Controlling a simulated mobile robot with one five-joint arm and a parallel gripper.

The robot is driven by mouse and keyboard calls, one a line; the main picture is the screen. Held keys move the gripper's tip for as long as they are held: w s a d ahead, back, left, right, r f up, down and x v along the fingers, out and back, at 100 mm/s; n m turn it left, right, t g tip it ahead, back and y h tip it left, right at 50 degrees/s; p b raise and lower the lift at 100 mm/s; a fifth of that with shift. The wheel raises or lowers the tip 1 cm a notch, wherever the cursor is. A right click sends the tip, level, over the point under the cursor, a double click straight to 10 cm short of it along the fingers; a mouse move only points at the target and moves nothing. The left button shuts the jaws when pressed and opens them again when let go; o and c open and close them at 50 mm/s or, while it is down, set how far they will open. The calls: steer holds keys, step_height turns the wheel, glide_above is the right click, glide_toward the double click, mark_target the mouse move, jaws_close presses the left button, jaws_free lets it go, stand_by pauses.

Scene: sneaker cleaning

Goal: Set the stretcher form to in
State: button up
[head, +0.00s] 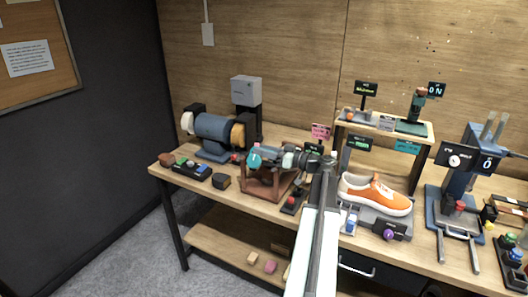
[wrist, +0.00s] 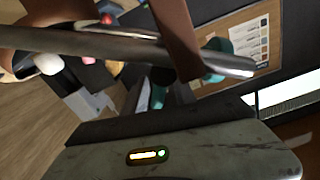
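My gripper (head: 288,159) is at the end of my arm in the head view, over a brown frame stand (head: 262,190) near the middle of the bench. A teal knob (head: 254,160) shows just left of it. In the wrist view, a grey metal rod (wrist: 120,46) crosses the picture close up, with a teal part (wrist: 218,58) near its right end and a brown strut (wrist: 178,38) beside it. I cannot tell which part is the stretcher form, whether my gripper touches the stand, or how its fingers stand.
An orange sneaker (head: 375,194) rests on a grey base right of my arm. A blue bench grinder (head: 212,128) stands at the back left. A blue device (head: 455,200) with round dials stands at the right.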

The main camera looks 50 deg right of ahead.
steer(key=v, duration=0.7)
steer(key=shift+s, duration=0.4)
